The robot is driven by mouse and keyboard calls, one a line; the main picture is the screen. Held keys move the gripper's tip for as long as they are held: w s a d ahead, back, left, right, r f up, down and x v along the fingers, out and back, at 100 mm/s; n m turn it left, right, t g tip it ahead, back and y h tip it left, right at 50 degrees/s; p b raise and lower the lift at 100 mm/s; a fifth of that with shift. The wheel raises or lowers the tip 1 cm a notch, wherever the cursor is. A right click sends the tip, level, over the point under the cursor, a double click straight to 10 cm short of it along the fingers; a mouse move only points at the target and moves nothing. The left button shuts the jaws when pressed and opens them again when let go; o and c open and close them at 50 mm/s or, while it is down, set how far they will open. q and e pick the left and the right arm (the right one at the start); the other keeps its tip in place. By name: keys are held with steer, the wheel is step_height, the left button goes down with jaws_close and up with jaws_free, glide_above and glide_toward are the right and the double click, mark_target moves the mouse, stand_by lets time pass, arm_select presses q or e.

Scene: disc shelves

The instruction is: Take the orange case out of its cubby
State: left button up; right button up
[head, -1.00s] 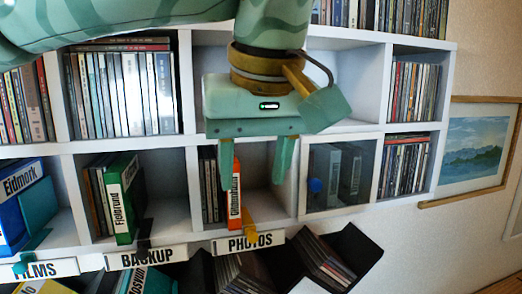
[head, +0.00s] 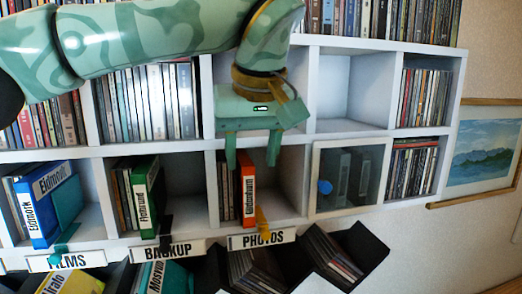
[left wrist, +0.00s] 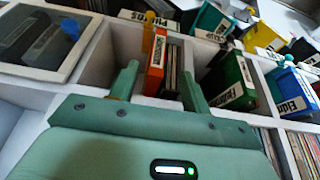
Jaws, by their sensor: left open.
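My left gripper (head: 252,163) is open and empty, with one finger on either side of the case's top end in the head view. In the left wrist view the two fingers (left wrist: 160,72) reach towards the cubby, and no contact with the case is visible. The right gripper is in neither view.
Dark thin cases (head: 225,190) stand left of the orange case. An orange-yellow tab (head: 263,226) sits at the cubby's front edge, above the PHOTOS label (head: 262,239). A glass door with a blue knob (head: 325,187) closes the cubby to the right. A green case (head: 145,195) stands in the BACKUP cubby.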

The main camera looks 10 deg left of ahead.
mark_target(249, 165)
arm_select(q)
steer(key=w, duration=0.1)
steer(key=w+a+p, duration=0.1)
steer(key=w, duration=0.1)
steer(key=shift+a+f, duration=0.1)
steer(key=x, duration=0.4)
steer(key=shift+w, duration=0.2)
steer(key=shift+f, duration=0.45)
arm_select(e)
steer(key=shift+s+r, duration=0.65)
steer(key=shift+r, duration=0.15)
arm_select(q)
jaws_close()
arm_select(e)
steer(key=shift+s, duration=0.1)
